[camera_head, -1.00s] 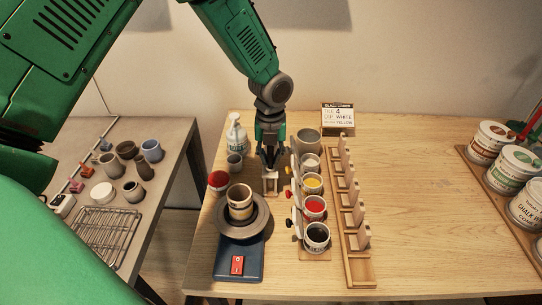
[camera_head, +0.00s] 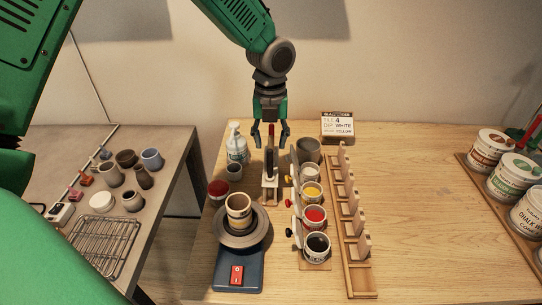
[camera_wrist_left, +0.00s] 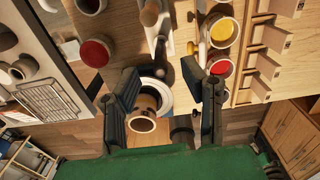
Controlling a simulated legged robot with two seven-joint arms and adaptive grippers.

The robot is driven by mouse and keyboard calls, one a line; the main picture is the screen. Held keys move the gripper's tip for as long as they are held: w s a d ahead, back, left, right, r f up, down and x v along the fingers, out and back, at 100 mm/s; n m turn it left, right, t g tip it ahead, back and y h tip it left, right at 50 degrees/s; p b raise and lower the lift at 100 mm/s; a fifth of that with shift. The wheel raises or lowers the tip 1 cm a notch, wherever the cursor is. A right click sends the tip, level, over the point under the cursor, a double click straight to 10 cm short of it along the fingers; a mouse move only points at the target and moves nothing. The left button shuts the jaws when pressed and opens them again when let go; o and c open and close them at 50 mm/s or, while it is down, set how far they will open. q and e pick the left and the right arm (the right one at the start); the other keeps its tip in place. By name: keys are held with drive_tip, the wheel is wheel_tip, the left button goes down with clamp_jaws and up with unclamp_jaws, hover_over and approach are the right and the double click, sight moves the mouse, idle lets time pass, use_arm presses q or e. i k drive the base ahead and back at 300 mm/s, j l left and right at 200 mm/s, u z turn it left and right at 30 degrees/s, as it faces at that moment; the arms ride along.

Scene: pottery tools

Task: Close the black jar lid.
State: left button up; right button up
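The black jar (camera_head: 317,246) stands at the near end of a row of paint jars, and its dark contents show from above. Small lids with knobs stand up along the left side of the row; the one beside the black jar (camera_head: 293,233) looks upright. My left gripper (camera_head: 271,140) points down, open and empty, above a dark upright tool (camera_head: 269,163) on a small wooden stand (camera_head: 270,188). It is behind and left of the black jar. In the left wrist view its fingers (camera_wrist_left: 165,92) are spread, and one hides much of the black jar. My right gripper is not in view.
A potter's wheel (camera_head: 241,232) with a cup stands left of the row. The red (camera_head: 314,216) and yellow (camera_head: 311,191) jars lie behind the black one. A wooden rack (camera_head: 358,245) runs along the right, with free table beyond it. A bottle (camera_head: 236,145) stands at the back left.

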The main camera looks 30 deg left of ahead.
sight(297, 230)
drive_tip(key=k, duration=1)
